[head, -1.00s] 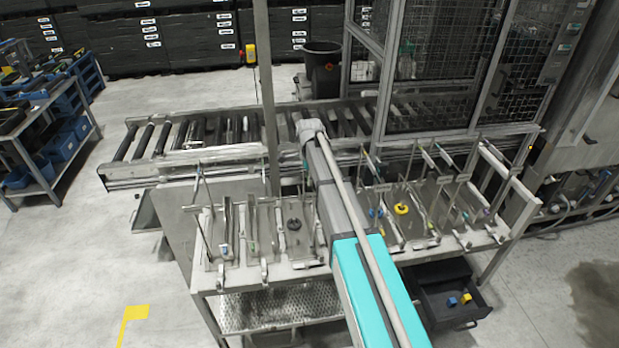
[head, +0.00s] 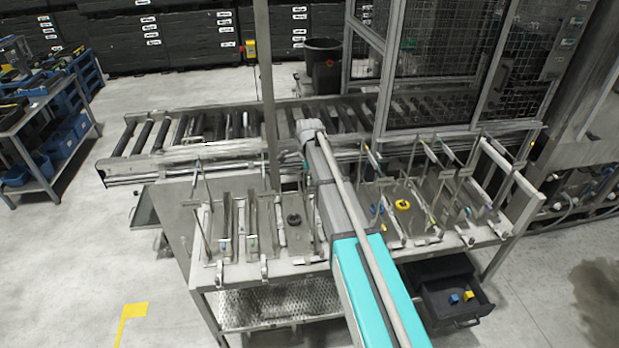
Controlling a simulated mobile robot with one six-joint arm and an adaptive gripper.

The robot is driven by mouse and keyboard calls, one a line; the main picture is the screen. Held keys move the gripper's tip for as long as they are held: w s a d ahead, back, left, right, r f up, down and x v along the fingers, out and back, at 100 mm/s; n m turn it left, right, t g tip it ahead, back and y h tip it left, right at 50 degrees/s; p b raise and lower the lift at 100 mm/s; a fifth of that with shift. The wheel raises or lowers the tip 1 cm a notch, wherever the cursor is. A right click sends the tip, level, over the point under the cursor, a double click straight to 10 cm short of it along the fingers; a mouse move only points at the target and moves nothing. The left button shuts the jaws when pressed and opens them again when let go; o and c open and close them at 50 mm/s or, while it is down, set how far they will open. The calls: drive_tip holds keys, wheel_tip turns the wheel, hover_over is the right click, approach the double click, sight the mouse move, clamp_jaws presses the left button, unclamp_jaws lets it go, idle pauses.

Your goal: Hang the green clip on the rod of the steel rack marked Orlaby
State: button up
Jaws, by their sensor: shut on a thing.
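My arm (head: 345,215) reaches from the bottom of the head view across the middle of a steel workbench (head: 300,268). My gripper does not show; the arm's far end and the bench behind it are hidden by its own links. I cannot make out the green clip. Several steel racks with upright posts and rods stand on the bench, some left of my arm (head: 203,215) and some right of it (head: 415,160). Their markings are too small to read, so I cannot tell which is Orlaby.
A black ring (head: 294,220) and a yellow ring (head: 403,205) lie on the bench. An open black drawer (head: 440,312) juts out at the front right, holding blue and yellow pieces. A roller conveyor (head: 230,125) runs behind. A thin post (head: 265,90) rises behind the bench.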

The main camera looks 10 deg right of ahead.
drive_tip(key=shift+f+b, duration=0.35)
idle(0.5)
drive_tip(key=o, duration=1)
drive_tip(key=shift+r, duration=0.2)
